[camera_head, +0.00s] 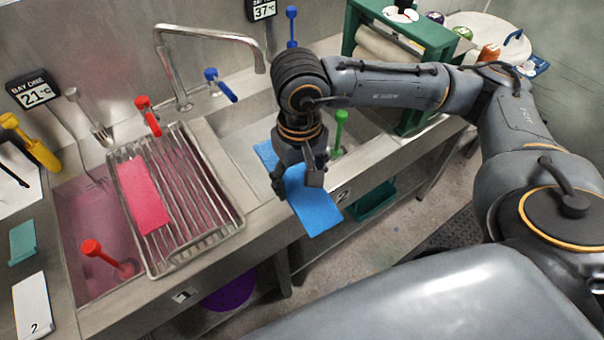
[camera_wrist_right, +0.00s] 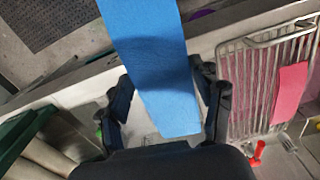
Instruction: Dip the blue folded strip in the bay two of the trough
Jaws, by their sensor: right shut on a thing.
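The blue folded strip (camera_head: 316,208) is held in my right gripper (camera_head: 298,180). The fingers close on it near its middle. One part hangs toward the front rim, and another part (camera_head: 266,155) shows behind the gripper over bay two. In the right wrist view the strip (camera_wrist_right: 150,60) passes between the fingers of my right gripper (camera_wrist_right: 165,95). The trough (camera_head: 260,222) has bay two (camera_head: 235,135), the right basin, partly hidden by my gripper and arm. Bay one (camera_head: 85,225) on the left holds pink liquid. My left gripper is out of view.
A wire rack (camera_head: 200,165) with a pink strip (camera_head: 145,195) lies over bay one. A faucet (camera_head: 175,75) stands behind. A red-handled tool (camera_head: 100,252) is in bay one, and a green-handled one (camera_head: 340,125) stands at bay two. A green-framed roller (camera_head: 385,45) is at the right.

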